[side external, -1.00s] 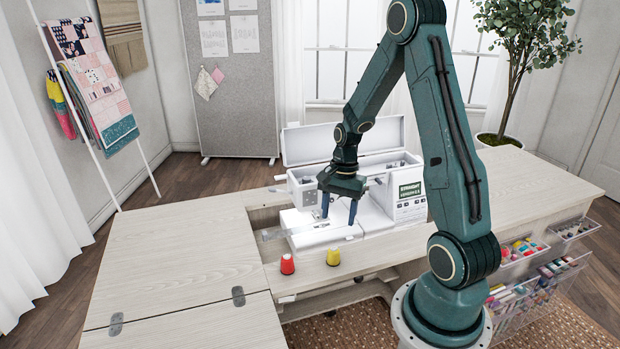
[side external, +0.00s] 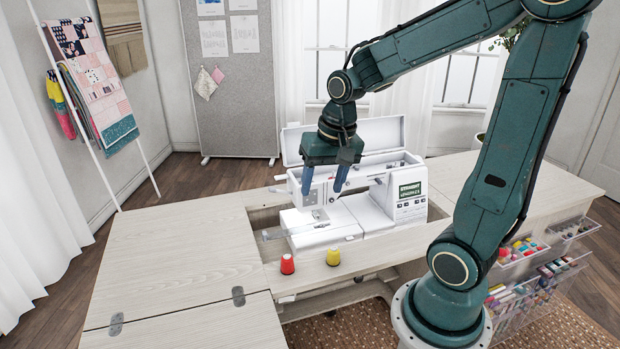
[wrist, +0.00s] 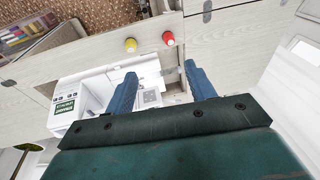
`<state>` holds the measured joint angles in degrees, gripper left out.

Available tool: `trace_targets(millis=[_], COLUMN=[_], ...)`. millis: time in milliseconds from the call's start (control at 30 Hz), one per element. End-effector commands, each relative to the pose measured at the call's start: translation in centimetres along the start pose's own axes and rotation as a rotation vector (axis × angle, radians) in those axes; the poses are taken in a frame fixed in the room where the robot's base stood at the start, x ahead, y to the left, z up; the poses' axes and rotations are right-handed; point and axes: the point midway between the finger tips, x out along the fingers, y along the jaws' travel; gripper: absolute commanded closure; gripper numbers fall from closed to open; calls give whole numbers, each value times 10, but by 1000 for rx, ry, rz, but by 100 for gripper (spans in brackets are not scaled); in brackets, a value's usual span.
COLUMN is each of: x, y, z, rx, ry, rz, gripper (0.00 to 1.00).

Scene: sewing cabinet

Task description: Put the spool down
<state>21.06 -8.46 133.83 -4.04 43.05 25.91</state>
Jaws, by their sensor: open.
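A red spool (side external: 287,264) and a yellow spool (side external: 333,257) stand upright side by side on the cabinet's front wooden strip, a little apart. In the wrist view the red spool (wrist: 168,38) and the yellow spool (wrist: 130,45) show beyond the fingertips. My gripper (side external: 323,190) is open with nothing between its blue fingers. It hangs in front of the upper part of the white sewing machine (side external: 372,213), above and behind the spools. Its open fingers also show in the wrist view (wrist: 160,72).
The sewing machine sits in the cabinet's recess (side external: 262,220) with its lid (side external: 300,145) raised. The wooden top (side external: 180,255) at left is bare. Clear drawers of thread (side external: 515,250) hang at the right, and a plant (side external: 489,140) stands behind my arm.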

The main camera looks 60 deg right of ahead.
Motion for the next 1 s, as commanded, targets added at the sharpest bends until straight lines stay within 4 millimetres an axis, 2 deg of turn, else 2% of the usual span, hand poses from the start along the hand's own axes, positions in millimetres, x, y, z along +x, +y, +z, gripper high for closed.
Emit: trace_targets(millis=[200, 500, 733, 1000], x=[-37, -74, -88, -90], y=[-14, -16, -12, -9], z=[36, 84, 110, 117], rx=[-237, -547, -710, -759], ry=[79, 187, 247, 263], rz=[-40, -95, -124, -132], gripper=[45, 45, 45, 45])
